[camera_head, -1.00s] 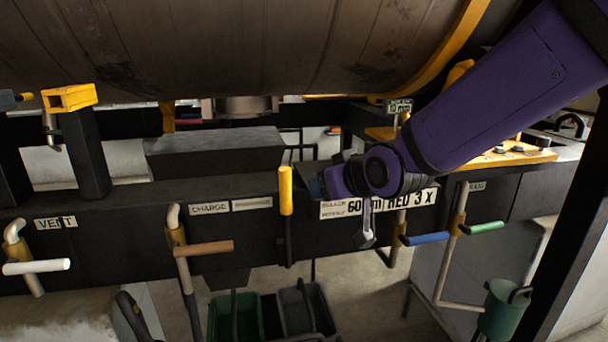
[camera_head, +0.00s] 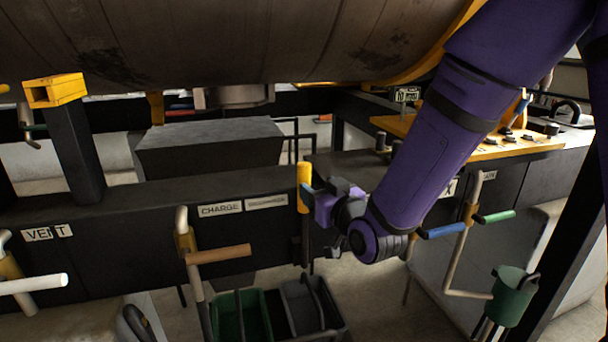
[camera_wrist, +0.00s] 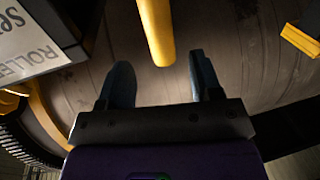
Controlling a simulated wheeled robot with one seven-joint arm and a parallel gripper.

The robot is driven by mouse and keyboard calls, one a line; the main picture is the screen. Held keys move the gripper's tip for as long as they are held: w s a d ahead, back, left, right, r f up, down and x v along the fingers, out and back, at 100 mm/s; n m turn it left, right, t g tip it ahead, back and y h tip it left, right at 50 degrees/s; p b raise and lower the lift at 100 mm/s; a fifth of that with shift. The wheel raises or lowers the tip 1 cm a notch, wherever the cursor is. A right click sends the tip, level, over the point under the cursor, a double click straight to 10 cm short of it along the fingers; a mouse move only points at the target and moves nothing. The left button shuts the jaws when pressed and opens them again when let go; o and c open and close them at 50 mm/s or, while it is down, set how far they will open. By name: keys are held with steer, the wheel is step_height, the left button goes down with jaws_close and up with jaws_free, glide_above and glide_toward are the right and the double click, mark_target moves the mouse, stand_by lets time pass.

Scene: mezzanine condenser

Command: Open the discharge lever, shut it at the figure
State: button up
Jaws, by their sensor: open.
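A yellow upright lever handle (camera_head: 304,187) on a dark stem stands at the right end of the front panel. No label on it is readable, so I cannot tell by text that it is the discharge lever. My gripper (camera_head: 310,190) is beside this handle, on its right. In the wrist view the yellow handle (camera_wrist: 157,30) lies between the open fingertips of my gripper (camera_wrist: 160,68), with gaps on both sides. A white sign (camera_wrist: 32,42) reading "ROLLE..." is partly in the wrist view. In the head view my arm hides most of the lettered plate at right.
A brown lever (camera_head: 222,254) sits under the "CHARGE" label (camera_head: 220,210). A white lever (camera_head: 35,284) is near "VENT" (camera_head: 47,232). Blue (camera_head: 442,231) and green (camera_head: 496,216) handles are at right. Green (camera_head: 240,315) and grey (camera_head: 310,305) bins stand below. A large drum (camera_head: 230,45) hangs above.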

mark_target(301, 175)
steer(key=x, duration=0.8)
steer(key=shift+w+a, duration=0.2)
jaws_close()
